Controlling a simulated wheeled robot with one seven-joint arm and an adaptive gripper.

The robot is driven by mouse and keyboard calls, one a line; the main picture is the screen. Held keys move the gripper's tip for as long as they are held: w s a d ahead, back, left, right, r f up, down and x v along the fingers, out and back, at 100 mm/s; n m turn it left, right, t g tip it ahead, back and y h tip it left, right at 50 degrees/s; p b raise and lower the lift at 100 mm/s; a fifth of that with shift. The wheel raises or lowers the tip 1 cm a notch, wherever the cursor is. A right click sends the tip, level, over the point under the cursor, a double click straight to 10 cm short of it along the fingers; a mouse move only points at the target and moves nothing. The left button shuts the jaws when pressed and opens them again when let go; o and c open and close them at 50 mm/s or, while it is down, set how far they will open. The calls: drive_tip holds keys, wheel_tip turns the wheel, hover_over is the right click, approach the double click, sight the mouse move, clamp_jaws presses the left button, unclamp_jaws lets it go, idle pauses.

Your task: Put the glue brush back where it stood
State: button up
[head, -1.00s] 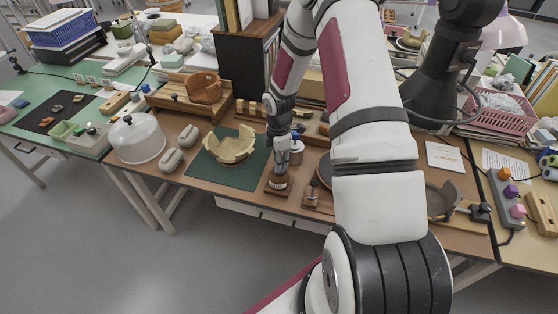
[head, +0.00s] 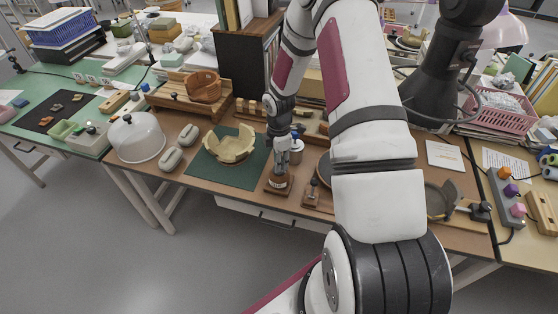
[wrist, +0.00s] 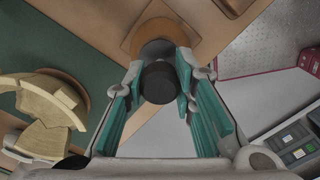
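My gripper (head: 281,172) points down over a small wooden block with a pale label (head: 277,186), near the front edge of the brown bench. In the wrist view its teal-padded fingers (wrist: 160,68) lie close on both sides of a dark cylindrical handle end, which I take to be the glue brush (wrist: 160,82). The fingers appear shut on it. A round brown part (wrist: 160,38) shows just beyond the handle. The brush's lower end is hidden, so I cannot tell whether it sits in the block.
A cream broken bowl (head: 230,146) sits on a dark green mat (head: 247,176) to the left. A white bottle (head: 296,151) stands close behind my gripper. A small wooden stand with an upright piece (head: 312,194) is just right. A clear dome (head: 137,138) is farther left.

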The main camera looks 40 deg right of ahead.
drive_tip(key=o, duration=0.4)
wheel_tip(320, 180, up, 11)
drive_tip(key=shift+f, duration=0.15)
drive_tip(key=shift+r, duration=0.65)
